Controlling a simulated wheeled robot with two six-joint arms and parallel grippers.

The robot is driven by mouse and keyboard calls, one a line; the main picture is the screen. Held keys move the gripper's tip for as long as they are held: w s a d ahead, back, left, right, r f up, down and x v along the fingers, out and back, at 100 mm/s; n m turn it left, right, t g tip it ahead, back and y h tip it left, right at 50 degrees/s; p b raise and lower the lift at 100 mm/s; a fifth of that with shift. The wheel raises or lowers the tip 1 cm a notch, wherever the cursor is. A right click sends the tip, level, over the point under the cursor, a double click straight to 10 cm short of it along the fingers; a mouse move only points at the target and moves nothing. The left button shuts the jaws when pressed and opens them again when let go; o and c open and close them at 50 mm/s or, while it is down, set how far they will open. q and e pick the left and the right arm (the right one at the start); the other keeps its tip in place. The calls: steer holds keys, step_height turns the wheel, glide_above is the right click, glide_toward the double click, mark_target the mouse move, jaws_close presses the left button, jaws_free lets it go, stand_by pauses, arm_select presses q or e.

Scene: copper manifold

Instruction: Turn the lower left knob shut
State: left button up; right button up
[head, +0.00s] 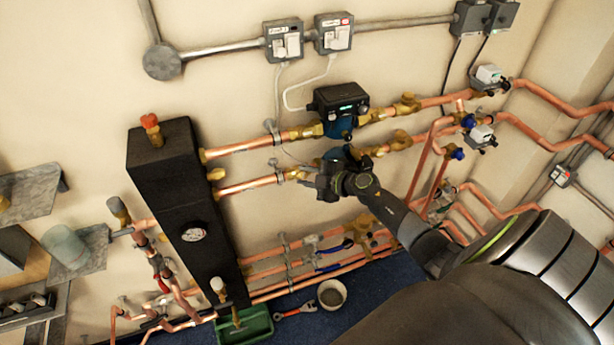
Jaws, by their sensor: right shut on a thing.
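Two copper pipes run from the black manifold block (165,190) to two pumps, an upper pump (338,110) and a lower one (337,154) mostly behind my wrist. My right gripper (322,184) is at the lower pipe (250,185), just left of the lower pump. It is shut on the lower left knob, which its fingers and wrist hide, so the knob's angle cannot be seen. A brass valve (308,132) sits above it on the upper pipe. Brass fittings (399,141) lie right of the pumps. My left gripper is not in view.
Blue-handled valves (456,152) and more copper pipes are at the right. A thin white cable (288,95) hangs from the wall switches. Below are a white bucket (332,294), an orange wrench (295,311) and a green tray (258,326).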

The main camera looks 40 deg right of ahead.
steer(key=shift+n+g, duration=0.5)
steer(key=shift+n, duration=0.3)
steer(key=o, duration=1)
steer(key=shift+s+r, duration=0.1)
steer(key=b+v, duration=0.3)
steer(key=v, duration=1.4)
steer(key=shift+d+r, duration=0.15)
steer(key=shift+d, duration=0.05)
steer(key=shift+b, duration=0.3)
